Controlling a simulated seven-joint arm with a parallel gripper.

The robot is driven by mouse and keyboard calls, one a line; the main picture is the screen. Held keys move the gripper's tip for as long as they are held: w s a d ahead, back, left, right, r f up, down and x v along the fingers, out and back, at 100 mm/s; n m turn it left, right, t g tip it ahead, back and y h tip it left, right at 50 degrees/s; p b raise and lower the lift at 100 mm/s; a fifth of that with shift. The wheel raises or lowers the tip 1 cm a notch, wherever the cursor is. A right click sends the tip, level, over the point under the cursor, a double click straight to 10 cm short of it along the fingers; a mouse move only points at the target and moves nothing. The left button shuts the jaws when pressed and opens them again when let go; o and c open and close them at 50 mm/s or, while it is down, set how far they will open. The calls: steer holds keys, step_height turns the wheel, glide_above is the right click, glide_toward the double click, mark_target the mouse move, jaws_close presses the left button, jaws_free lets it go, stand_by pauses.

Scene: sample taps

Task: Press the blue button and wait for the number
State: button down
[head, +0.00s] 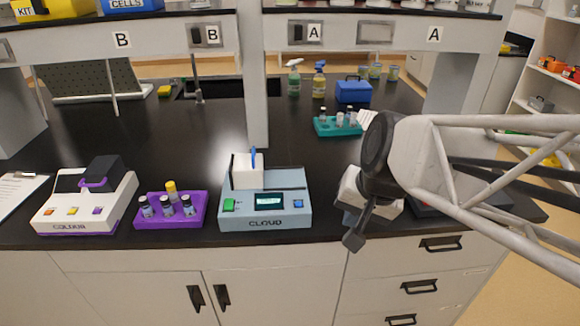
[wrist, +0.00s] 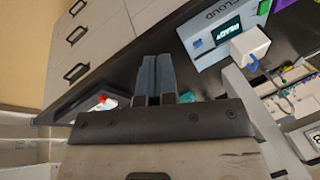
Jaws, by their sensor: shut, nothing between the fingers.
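The light blue-grey CLOUD device (head: 265,225) stands on the bench near its front edge. Its blue button (head: 298,203) is at the right of the small display (head: 269,199), and a green button (head: 229,205) is at the left. In the wrist view the blue button (wrist: 197,43) shows beside the display (wrist: 228,28), which reads READY. My gripper (head: 354,241) is right of the device, apart from it, over the front edge of the bench. Its fingers (wrist: 157,80) are together and empty in the wrist view.
A white block with a blue upright piece (head: 247,171) stands at the device's rear left. Left are a purple rack of vials (head: 170,217) and the COLOUR device (head: 85,205). A teal rack (head: 338,127) stands behind. A dark device is partly hidden behind my arm.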

steer(key=w+a+f+m+t+y, duration=0.1)
steer(key=w+a+m+y, duration=0.1)
steer(key=w+a+m, duration=0.3)
steer(key=w+a+m+t+y, duration=0.1)
steer(key=w+m, duration=0.2)
steer(key=w, duration=0.4)
steer(key=m+t, duration=0.2)
steer(key=m, duration=0.5)
glide_above(298, 205)
step_height(298, 205, down, 3)
steer(key=shift+f+y, duration=0.1)
steer(key=shift+y, duration=0.3)
steer(key=shift+f, duration=0.1)
steer(key=shift+f, duration=4.25)
steer(key=shift+f, duration=0.8)
steer(key=shift+r, duration=0.8)
steer(key=shift+r, duration=0.1)
